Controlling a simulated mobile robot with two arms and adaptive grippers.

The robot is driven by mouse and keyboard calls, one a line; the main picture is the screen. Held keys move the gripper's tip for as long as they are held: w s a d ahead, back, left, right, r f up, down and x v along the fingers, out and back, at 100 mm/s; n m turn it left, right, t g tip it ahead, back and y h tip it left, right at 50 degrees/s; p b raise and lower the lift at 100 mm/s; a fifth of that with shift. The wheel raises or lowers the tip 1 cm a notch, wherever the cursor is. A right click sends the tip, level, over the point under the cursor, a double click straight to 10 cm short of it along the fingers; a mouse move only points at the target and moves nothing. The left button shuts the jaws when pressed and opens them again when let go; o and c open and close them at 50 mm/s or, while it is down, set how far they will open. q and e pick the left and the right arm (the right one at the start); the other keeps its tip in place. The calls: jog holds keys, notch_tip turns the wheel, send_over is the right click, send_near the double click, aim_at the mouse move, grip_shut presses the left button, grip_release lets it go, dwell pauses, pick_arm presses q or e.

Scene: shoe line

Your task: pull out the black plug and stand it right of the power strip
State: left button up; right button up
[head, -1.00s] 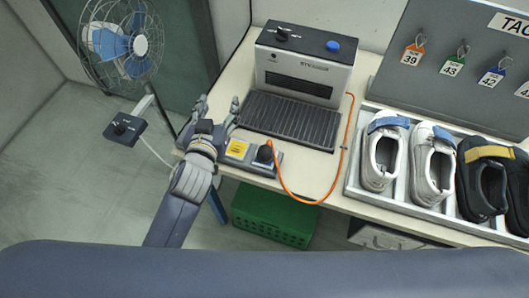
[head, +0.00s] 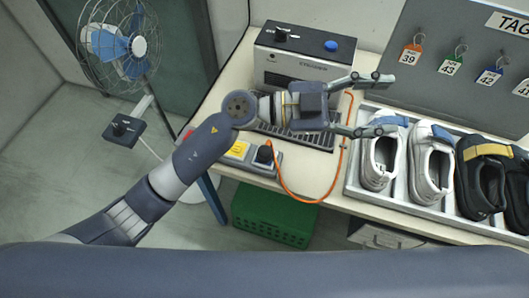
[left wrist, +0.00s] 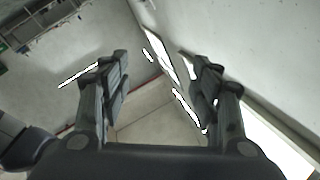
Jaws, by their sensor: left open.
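The black plug (head: 264,154) sits upright in the right end of the grey power strip (head: 247,161), at the table's front left. An orange cord runs from it, looping to the right and up. My left gripper (head: 373,104) is open and empty, reaching rightward above the steamer, up and right of the plug. Its two fingers also show spread apart in the left wrist view (left wrist: 160,75), with nothing between them. The plug is not seen in the left wrist view. My right gripper is not in view.
The steamer (head: 290,68) stands behind the strip, its grille partly hidden by my gripper. A tray (head: 350,185) with several shoes is at the right. Bare table (head: 315,170) lies between strip and tray, crossed by the orange cord. A fan (head: 120,45) stands at left.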

pick_arm(q)
notch_tip(320, 180, down, 6)
jog(key=s+m+g+y, duration=0.2)
jog(key=g+y, duration=0.1)
jog(key=y, duration=0.1)
jog(key=n+t+y, duration=0.4)
jog(key=y, duration=1.1)
send_over(265, 149)
notch_tip(265, 149, down, 12)
jog(key=shift+f, duration=0.1)
jog(key=shift+f+b, duration=0.35)
jog(key=shift+f, duration=0.15)
notch_tip(265, 149, down, 8)
jog(key=b, duration=0.5)
jog(key=shift+b, duration=0.3)
